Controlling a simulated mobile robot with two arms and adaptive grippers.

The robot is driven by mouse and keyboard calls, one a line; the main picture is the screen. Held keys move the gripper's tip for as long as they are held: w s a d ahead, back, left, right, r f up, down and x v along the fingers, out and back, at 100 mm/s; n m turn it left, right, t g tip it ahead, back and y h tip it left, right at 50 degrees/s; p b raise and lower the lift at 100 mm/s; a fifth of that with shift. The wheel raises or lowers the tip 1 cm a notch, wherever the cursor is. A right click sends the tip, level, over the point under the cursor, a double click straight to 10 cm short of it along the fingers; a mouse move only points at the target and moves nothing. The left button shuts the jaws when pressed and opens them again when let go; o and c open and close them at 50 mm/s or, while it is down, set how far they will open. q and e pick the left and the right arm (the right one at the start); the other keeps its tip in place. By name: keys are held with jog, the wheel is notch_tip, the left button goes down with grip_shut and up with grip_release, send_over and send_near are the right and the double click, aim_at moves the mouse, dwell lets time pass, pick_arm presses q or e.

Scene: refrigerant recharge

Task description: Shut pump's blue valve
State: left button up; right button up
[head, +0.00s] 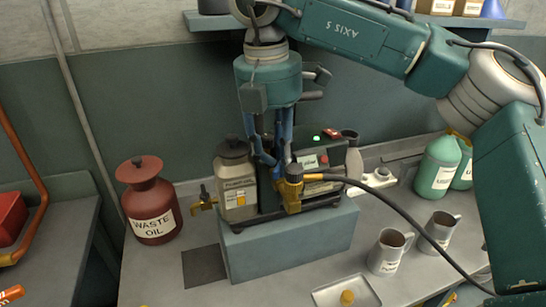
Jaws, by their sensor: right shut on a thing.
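The pump (325,155) is a dark unit with a green light and a red switch, standing on a grey-blue block (290,245). A brass fitting (292,188) with a black hose sits at its front. My right gripper (276,163) points straight down over the pump's front, just behind and left of the brass fitting. Its fingers are shut on the pump's blue valve, which they mostly hide, so I cannot tell the valve's turn position. My left gripper is out of view.
A beige labelled canister (236,180) with a brass tap stands left of the gripper. A red waste oil can (150,202) is farther left. Metal jugs (388,252), green bottles (437,168) and a tray (330,295) with a brass cap are right. The black hose (415,225) crosses the bench.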

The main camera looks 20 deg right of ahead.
jog(key=shift+o, duration=0.6)
jog(key=shift+d+f+m+b, duration=0.35)
jog(key=shift+d+m, duration=0.1)
jog(key=shift+m, duration=0.55)
jog(key=shift+o, duration=0.4)
jog(key=shift+a+m+g, duration=0.1)
jog(key=shift+m+g, duration=0.2)
jog(key=shift+m, duration=0.1)
jog(key=o, duration=0.3)
jog(key=shift+s+d+r, duration=0.2)
jog(key=shift+d, duration=0.1)
jog(key=shift+o, duration=0.2)
jog(key=shift+w+a, duration=0.1)
jog(key=shift+r, duration=0.2)
